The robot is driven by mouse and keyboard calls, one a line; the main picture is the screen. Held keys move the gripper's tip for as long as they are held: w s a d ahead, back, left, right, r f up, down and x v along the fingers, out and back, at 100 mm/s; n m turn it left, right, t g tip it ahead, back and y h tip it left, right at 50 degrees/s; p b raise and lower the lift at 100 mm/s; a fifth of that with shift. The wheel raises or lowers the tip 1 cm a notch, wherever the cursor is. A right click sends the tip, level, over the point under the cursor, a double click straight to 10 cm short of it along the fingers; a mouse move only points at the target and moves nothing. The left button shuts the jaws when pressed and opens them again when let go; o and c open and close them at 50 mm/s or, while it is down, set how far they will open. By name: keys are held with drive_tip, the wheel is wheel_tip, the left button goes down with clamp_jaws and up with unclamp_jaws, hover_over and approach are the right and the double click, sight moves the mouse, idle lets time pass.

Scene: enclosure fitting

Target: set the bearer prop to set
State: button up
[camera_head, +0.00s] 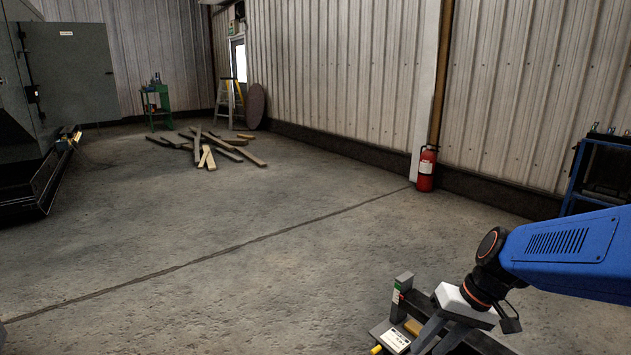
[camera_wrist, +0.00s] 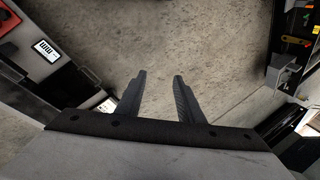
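I cannot make out for certain which part is the bearer prop. A large dark grey enclosure (camera_head: 75,75) with an open-looking door panel stands at the far left in the head view. A low black rail (camera_head: 45,180) runs along its base, with a small orange-tipped part (camera_head: 76,136) at its far end, too small to read. My gripper (camera_head: 428,342) is at the lower right, far from the enclosure. In the wrist view my gripper (camera_wrist: 159,76) has its two dark fingers apart, with only bare floor between them.
Loose timbers (camera_head: 208,148) lie on the floor at the back, near a green stand (camera_head: 157,108) and a stepladder (camera_head: 229,100). A red fire extinguisher (camera_head: 426,170) stands by the right wall. A blue-framed rack (camera_head: 597,170) is at the right edge. The middle floor is clear.

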drive_tip(key=s+d+r+t+h, duration=0.4)
drive_tip(key=s+r, duration=0.3)
drive_tip(key=s, duration=0.3)
drive_tip(key=shift+s+d+h, duration=0.15)
drive_tip(key=shift+s+h, duration=0.1)
drive_tip(key=shift+h, duration=0.05)
